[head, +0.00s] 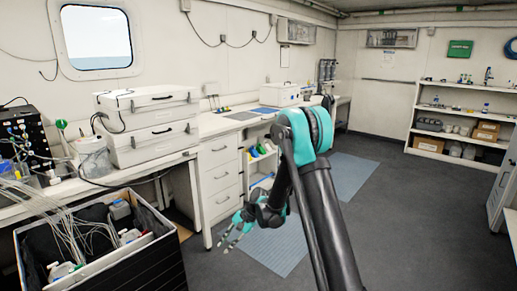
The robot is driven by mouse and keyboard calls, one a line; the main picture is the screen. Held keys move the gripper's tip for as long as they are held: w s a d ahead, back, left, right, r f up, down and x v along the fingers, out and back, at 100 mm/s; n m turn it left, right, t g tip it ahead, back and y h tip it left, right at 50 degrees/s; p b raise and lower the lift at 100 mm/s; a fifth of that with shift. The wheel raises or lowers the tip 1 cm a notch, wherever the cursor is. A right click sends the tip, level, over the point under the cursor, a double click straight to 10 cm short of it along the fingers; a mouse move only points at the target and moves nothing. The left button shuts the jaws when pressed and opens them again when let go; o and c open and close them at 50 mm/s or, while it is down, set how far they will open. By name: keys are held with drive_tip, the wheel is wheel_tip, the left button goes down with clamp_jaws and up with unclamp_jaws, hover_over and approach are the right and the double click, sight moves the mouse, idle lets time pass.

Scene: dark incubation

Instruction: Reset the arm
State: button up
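My arm (318,200) rises from the lower right of the head view to a teal and black elbow, then bends down to the left. My gripper (228,246) hangs low in front of the white drawer unit, above the floor and a blue-grey mat. Its teal fingers point down and to the left. The fingers look spread apart, with nothing seen between them. No held object shows.
A black crate (133,272) with bottles and tubes stands at lower left. White cases (150,142) sit on the bench (215,124) along the left wall. White drawers (219,178) are behind my gripper. Shelves (461,138) stand at the right. The grey floor (410,220) right of my arm is clear.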

drive_tip(key=s+d+r+n+t+h, duration=0.1)
drive_tip(key=s+d+r+t+h, duration=0.1)
drive_tip(key=s+d+r, duration=0.45)
drive_tip(key=s+d+r+n+t+h, duration=0.1)
drive_tip(key=d+r+t, duration=0.15)
drive_tip(key=d, duration=0.75)
drive_tip(key=s+d+n+t+h, duration=0.1)
drive_tip(key=s+d+n+h, duration=0.3)
drive_tip(key=s+d, duration=1.1)
drive_tip(key=shift+s+d+r+t, duration=0.25)
drive_tip(key=shift+d+r+t, duration=0.1)
drive_tip(key=shift+r, duration=0.1)
drive_tip(key=shift+a, duration=0.1)
